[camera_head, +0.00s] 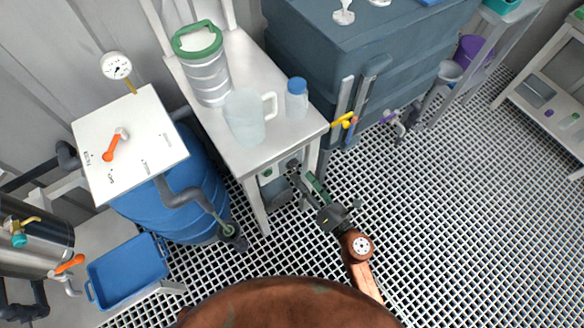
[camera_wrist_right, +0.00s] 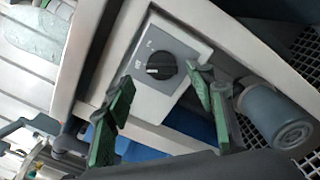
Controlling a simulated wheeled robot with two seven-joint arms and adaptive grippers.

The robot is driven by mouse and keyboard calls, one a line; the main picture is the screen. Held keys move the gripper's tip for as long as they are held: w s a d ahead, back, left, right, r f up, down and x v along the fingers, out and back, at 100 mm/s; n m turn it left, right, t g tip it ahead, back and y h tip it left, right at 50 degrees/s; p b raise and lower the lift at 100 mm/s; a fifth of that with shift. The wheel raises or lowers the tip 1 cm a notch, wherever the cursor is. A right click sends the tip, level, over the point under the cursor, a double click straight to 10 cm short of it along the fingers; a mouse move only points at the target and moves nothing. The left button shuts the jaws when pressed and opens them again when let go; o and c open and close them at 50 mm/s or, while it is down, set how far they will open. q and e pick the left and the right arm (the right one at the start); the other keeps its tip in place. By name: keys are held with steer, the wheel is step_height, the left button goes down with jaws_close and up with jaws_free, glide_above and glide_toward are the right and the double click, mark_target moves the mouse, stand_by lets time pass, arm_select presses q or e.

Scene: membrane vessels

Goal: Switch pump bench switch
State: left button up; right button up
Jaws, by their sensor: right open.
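The switch is a black rotary knob (camera_wrist_right: 153,68) with a white pointer mark, on a grey plate fixed to a pale box (camera_wrist_right: 150,103), in the right wrist view. The switch is not clear there. My left gripper is out of view.
On the bench stand a green-lidded canister (camera_head: 205,70), a clear jug (camera_head: 245,118) and a blue-capped bottle (camera_head: 296,98). A blue barrel (camera_head: 190,200) stands left, a large grey-blue tank (camera_head: 350,50) behind. A grey cylinder (camera_wrist_right: 275,117) sits close to my right finger.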

mark_target(297, 169)
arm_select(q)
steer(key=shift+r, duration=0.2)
arm_select(e)
steer(key=shift+x, duration=2.3)
steer(key=shift+f, duration=0.1)
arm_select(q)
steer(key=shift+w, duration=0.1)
arm_select(e)
steer(key=c, duration=1.1)
steer(key=m+p, duration=0.2)
steer(key=m, duration=0.2)
steer(key=shift+p, duration=0.35)
steer(key=m+p, duration=0.4)
steer(key=m, duration=0.3)
steer(key=shift+d, duration=0.1)
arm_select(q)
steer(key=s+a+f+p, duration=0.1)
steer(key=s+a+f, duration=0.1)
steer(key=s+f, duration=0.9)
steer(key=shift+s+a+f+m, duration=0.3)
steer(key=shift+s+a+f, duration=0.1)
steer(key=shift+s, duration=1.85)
arm_select(e)
steer(key=shift+f+m, duration=0.1)
steer(key=shift+m, duration=0.5)
